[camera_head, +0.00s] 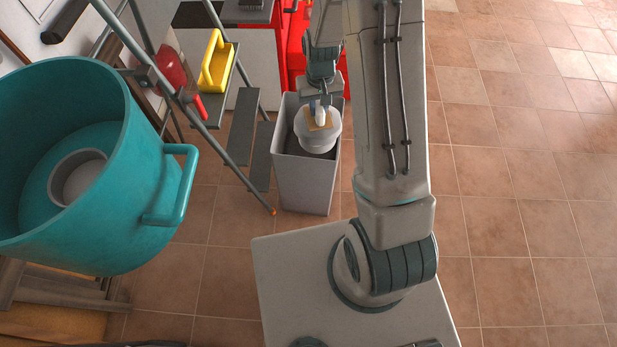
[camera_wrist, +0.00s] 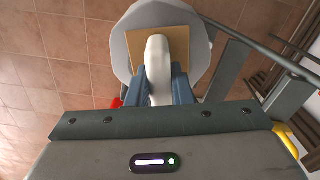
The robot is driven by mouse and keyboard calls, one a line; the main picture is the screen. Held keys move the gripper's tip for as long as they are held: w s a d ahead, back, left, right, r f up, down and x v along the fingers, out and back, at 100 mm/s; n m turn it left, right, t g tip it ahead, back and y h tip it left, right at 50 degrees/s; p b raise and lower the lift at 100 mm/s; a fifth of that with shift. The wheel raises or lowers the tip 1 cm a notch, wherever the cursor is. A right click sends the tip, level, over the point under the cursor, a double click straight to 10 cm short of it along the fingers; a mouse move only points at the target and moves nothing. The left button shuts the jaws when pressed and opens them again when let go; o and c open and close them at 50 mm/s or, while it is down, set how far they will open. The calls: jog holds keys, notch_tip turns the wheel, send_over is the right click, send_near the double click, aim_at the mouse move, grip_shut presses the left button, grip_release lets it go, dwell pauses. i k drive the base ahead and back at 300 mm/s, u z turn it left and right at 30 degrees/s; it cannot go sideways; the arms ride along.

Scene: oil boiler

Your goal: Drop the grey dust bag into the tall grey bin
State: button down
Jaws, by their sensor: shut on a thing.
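The grey dust bag (camera_head: 318,134) hangs from my gripper (camera_head: 321,104), over the open top of the tall grey bin (camera_head: 305,190). The bag is round and pale grey with a tan square plate and a white neck. In the wrist view the bag (camera_wrist: 197,50) shows beyond the fingers, and my gripper (camera_wrist: 169,88) is shut on its white neck. In the head view the bag overlaps the bin's opening. I cannot tell how far its underside is above or below the rim. The wrist view does not clearly show the bin.
A stepladder (camera_head: 243,125) stands just left of the bin, with a yellow caddy (camera_head: 217,62) on a step. A large teal pot (camera_head: 95,170) fills the left foreground. A red cabinet (camera_head: 296,45) stands behind the bin. The tiled floor at right (camera_head: 520,200) is clear.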

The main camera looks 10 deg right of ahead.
aim_at(314, 156)
jog(key=k, duration=0.5)
jog(key=u, duration=0.55)
jog(key=i, duration=1.05)
jog(key=z, duration=0.65)
jog(key=i, duration=0.3)
jog(key=z, duration=0.4)
